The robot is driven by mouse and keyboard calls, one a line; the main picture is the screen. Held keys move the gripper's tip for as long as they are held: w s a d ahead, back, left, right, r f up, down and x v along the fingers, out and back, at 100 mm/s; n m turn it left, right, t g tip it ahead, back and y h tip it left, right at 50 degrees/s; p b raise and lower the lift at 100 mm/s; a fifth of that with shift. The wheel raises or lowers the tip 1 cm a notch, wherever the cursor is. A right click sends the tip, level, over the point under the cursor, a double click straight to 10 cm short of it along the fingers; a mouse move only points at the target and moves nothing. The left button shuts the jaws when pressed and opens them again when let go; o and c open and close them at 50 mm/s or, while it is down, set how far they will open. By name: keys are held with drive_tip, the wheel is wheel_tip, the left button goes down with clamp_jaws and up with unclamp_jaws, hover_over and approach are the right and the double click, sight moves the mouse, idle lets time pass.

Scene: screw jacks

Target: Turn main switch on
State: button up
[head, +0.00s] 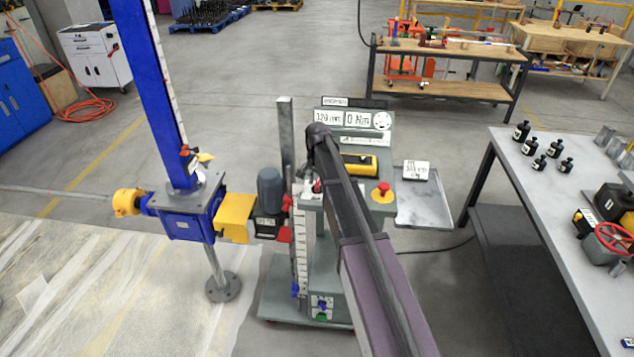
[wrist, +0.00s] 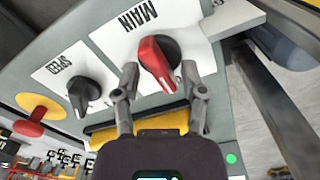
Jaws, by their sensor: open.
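The main switch (wrist: 158,62) is a red-handled rotary knob on a dark round base. It sits on a white plate marked MAIN (wrist: 135,22), which reads upside down in the wrist view. My gripper (wrist: 160,78) is open, with one finger to the left and one to the right of the red handle. The handle lies between the fingertips, and I cannot tell whether either touches it. In the head view my own arm crosses the control cabinet (head: 345,150), and the switch is not clearly seen there.
A black SPEED knob (wrist: 83,92) is left of my left finger. A red emergency stop on yellow (wrist: 35,118) is further left; it also shows in the head view (head: 382,192). A blue screw jack (head: 190,215) stands left of the cabinet, a grey table (head: 530,185) right.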

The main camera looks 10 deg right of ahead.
sight(318, 183)
drive_tip(key=m, duration=1.2)
drive_tip(key=shift+m, duration=0.4)
drive_tip(key=shift+r+m, duration=0.1)
drive_tip(key=shift+m, duration=0.2)
wheel_tip(318, 183, up, 14)
drive_tip(key=p, duration=1.4)
drive_tip(key=s+f+n+b, duration=2.1)
drive_tip(key=s+f+b, duration=0.3)
drive_tip(key=s, duration=0.4)
drive_tip(key=shift+s+f, duration=0.15)
drive_tip(key=shift+s, duration=0.1)
drive_tip(key=shift+a, duration=0.1)
